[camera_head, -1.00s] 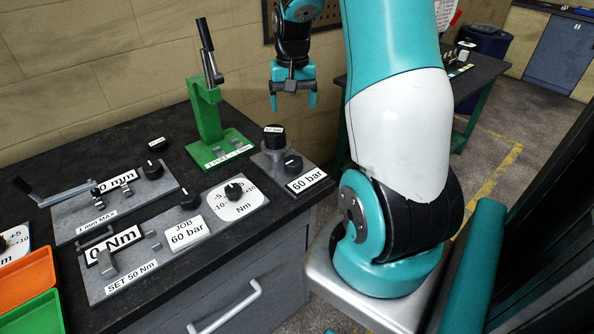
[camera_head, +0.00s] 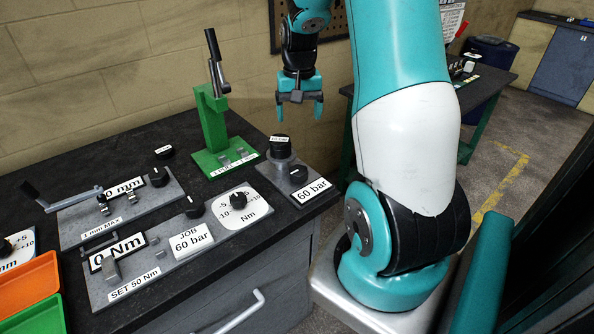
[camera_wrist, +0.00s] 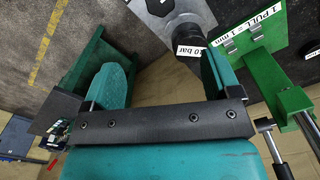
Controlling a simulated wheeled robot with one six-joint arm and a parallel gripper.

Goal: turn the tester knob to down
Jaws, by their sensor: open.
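The panels carry several black knobs, and none is labelled as the tester knob. One knob (camera_head: 194,207) sits at the back of the 0 Nm panel (camera_head: 125,268), by the JOB 60 bar plate. Another knob (camera_head: 238,199) is on the white Nm dial beside it. A third knob (camera_head: 299,174) is on the 60 bar unit, in front of a black-capped post (camera_head: 280,147). That post also shows in the wrist view (camera_wrist: 190,35). My gripper (camera_head: 299,108) is open and empty, pointing down above and behind the 60 bar unit; it also shows in the wrist view (camera_wrist: 162,75).
The green jack (camera_head: 213,125) with its raised lever stands left of my gripper. The 0 mm panel (camera_head: 130,205) with a crank is further left. Orange (camera_head: 25,280) and green (camera_head: 35,315) trays lie at the front left. A wall is close behind the bench.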

